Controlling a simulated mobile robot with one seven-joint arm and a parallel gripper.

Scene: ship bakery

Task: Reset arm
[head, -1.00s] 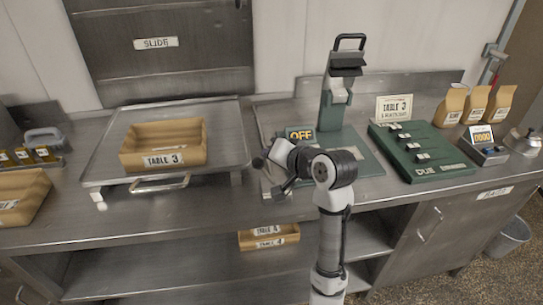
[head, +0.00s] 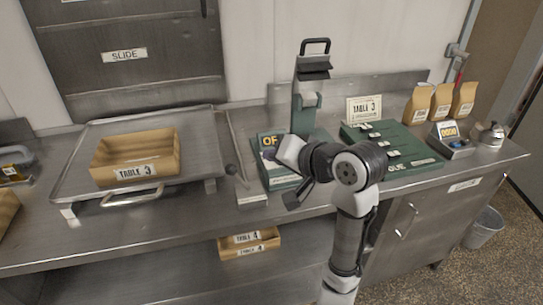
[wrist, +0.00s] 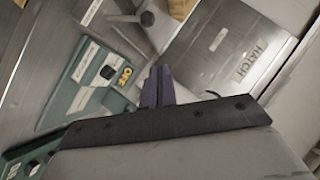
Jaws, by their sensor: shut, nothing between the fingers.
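My gripper (wrist: 158,87) shows in the wrist view with its two dark fingers together and nothing between them. In the head view my arm is folded in front of the counter, and the gripper end (head: 297,194) points left and down near the green machine with the OFF display (head: 270,142). The wrist view also shows this OFF panel (wrist: 115,75), tilted, to the left of the fingers. My arm hides part of the machine's base.
A wooden "TABLE 3" box (head: 137,158) sits on a metal tray (head: 205,150) at left.

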